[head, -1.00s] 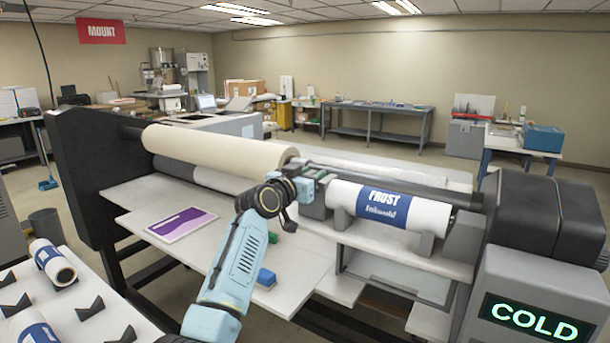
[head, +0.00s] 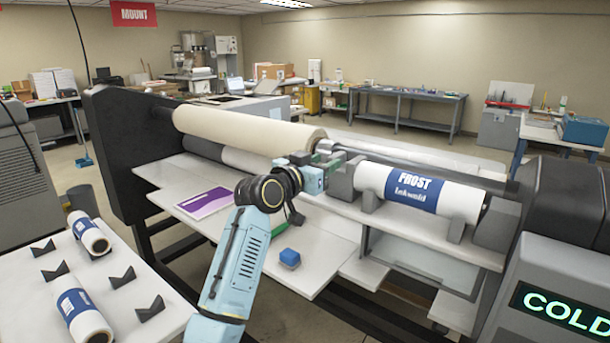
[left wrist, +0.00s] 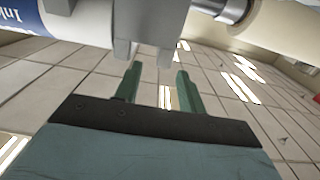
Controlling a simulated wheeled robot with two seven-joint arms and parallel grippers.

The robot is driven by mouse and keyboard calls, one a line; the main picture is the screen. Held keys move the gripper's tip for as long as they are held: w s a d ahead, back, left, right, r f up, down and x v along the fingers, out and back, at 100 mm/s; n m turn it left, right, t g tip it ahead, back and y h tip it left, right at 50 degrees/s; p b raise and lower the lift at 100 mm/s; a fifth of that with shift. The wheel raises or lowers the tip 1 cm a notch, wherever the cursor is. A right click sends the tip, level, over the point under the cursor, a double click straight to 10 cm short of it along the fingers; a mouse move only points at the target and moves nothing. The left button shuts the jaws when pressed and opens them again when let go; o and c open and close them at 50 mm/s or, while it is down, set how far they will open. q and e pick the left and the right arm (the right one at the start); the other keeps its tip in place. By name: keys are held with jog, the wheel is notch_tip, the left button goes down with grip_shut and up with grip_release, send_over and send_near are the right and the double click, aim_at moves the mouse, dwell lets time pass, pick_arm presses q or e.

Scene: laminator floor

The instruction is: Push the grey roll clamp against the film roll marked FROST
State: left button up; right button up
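The film roll marked FROST (head: 418,190) is white with a blue band and lies in grey cradles on the machine's right side. Its end fills the upper left of the left wrist view (left wrist: 40,45). The grey roll clamp (head: 342,181) stands at the roll's left end; whether they touch I cannot tell. My left gripper (head: 326,160) is at the clamp's far left side. In the left wrist view its two green fingers (left wrist: 158,76) are apart, with the clamp's grey lower part (left wrist: 125,45) just beyond the tips. No grip on it shows. My right gripper is out of view.
A large cream roll (head: 245,130) lies left of my gripper. A side table at the lower left holds spare film rolls (head: 80,310) and dark wedges.

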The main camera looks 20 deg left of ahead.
pick_arm(q)
jog(key=v, duration=0.6)
jog(key=shift+s+b, duration=0.3)
jog(key=shift+b, duration=0.15)
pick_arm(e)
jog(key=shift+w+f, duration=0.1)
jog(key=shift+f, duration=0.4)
